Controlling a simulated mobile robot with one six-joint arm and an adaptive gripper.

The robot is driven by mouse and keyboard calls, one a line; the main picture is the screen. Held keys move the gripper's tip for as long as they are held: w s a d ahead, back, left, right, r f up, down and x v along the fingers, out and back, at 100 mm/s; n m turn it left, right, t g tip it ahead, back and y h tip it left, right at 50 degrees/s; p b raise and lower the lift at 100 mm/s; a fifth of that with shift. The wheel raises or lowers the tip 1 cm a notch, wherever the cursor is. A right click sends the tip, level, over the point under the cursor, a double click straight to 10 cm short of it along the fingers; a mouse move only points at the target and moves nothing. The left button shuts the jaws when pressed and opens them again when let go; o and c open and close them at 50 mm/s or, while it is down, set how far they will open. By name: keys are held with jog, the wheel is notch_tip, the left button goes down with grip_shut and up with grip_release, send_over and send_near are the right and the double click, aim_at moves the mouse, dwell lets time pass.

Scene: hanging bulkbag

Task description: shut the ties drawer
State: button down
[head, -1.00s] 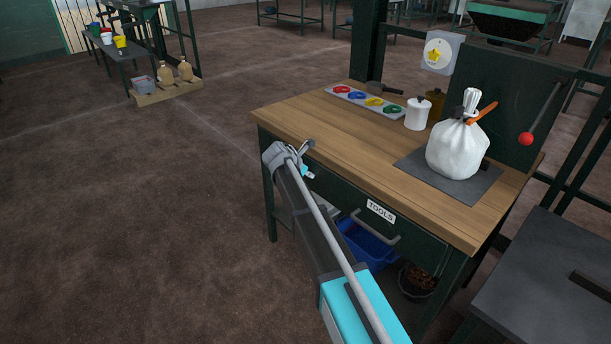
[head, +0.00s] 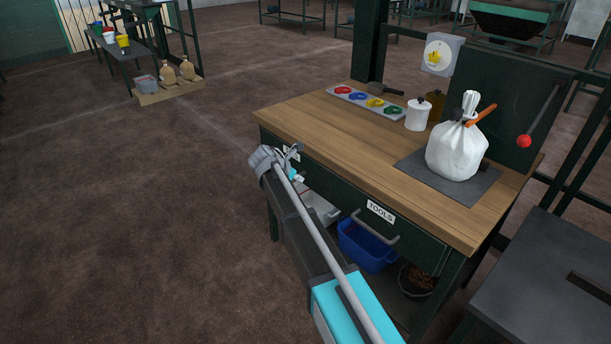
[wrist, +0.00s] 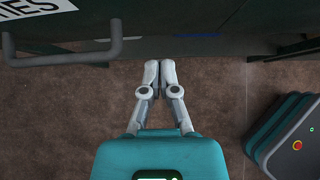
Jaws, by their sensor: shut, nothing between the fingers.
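The ties drawer (wrist: 22,40) is at the upper left of the wrist view, with its TIES label and grey bar handle (wrist: 70,55). In the head view only part of its label (head: 291,153) shows beside my arm. Its front looks about in line with the bench front; most of it is hidden, so I cannot tell whether a small gap is left. My gripper (wrist: 159,72) is shut and empty, to the right of the handle and apart from it. In the head view the gripper (head: 302,179) is just in front of the bench, near the label.
The tools drawer (head: 400,222) is to the right in the wooden-topped bench (head: 330,130) and looks shut. A blue bin (head: 368,247) and a dark bucket (head: 417,280) are below. A white bag (head: 457,152) stands on top. The floor to the left is clear.

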jog(key=p+v, duration=0.5)
jog(key=v, duration=0.3)
jog(key=shift+s+r, duration=0.1)
dwell(0.5)
jog(key=s+d+f+m+g+y, duration=0.1)
jog(key=s+d+f+m+g, duration=0.1)
jog(key=s+d+m, duration=0.55)
jog(key=s+d+f+m+g+y, duration=0.1)
jog(key=s+d+f+m+g, duration=0.3)
jog(key=d, duration=0.6)
jog(key=s+d+m+y, duration=0.4)
jog(key=s+d+m, duration=0.7)
jog(key=s+m, duration=0.45)
notch_tip(320, 180, up, 20)
jog(key=p, duration=1.9)
jog(key=shift+w+f, duration=0.2)
